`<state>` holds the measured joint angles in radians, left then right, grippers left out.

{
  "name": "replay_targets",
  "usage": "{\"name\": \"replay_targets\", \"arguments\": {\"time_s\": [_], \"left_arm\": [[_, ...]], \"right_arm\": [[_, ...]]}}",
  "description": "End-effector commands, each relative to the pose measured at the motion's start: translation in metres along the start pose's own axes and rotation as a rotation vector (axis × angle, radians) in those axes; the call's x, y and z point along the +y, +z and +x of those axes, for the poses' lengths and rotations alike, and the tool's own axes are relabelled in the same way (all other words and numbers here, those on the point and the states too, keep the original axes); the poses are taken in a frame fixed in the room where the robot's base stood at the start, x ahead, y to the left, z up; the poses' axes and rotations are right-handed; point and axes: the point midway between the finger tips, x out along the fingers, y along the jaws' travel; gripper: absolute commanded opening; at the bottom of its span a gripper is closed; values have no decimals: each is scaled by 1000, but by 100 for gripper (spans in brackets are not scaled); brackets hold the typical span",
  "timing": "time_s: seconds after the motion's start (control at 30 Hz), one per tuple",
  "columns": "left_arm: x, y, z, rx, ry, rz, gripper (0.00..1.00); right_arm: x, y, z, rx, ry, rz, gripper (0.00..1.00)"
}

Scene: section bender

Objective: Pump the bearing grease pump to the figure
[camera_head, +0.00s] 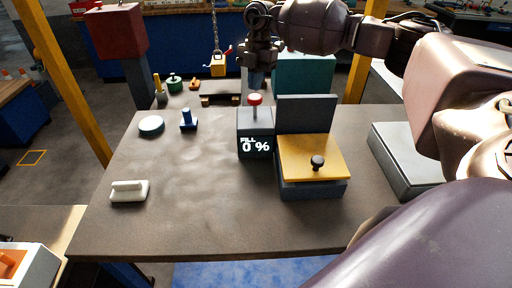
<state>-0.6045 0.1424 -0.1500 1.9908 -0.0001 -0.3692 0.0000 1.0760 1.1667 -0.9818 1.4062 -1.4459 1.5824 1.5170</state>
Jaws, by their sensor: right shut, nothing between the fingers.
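My right gripper (257,84) is shut and empty, pointing down just above the red knob. A small gap seems to separate them, but I cannot be sure that they are apart. My right arm comes in from the right. My left gripper is not in view.
A dark box with a yellow lid (312,157) and black knob stands right of the pump, an upright grey panel (306,113) behind it. A grey slab (404,158) lies further right. A white handled block (129,191), a round pale disc (151,125) and a blue piece (188,120) lie left. The front middle is clear.

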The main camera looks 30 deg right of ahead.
Motion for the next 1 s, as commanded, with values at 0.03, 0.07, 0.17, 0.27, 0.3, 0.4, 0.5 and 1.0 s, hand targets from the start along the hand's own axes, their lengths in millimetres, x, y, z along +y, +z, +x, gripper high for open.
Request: {"name": "replay_targets", "arguments": {"time_s": [0.03,0.07,0.17,0.27,0.3,0.4,0.5,1.0], "left_arm": [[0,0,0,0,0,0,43],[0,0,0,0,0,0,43],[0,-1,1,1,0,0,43],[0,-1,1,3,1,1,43],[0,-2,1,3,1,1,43],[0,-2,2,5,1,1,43],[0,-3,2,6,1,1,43],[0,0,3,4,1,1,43]], "right_arm": [[0,0,0,0,0,0,0],[0,0,0,0,0,0,0],[0,0,0,0,0,0,0],[0,0,0,0,0,0,0],[0,0,0,0,0,0,0],[0,0,0,0,0,0,0],[0,0,0,0,0,0,0],[0,2,10,0,0,0,0]]}}
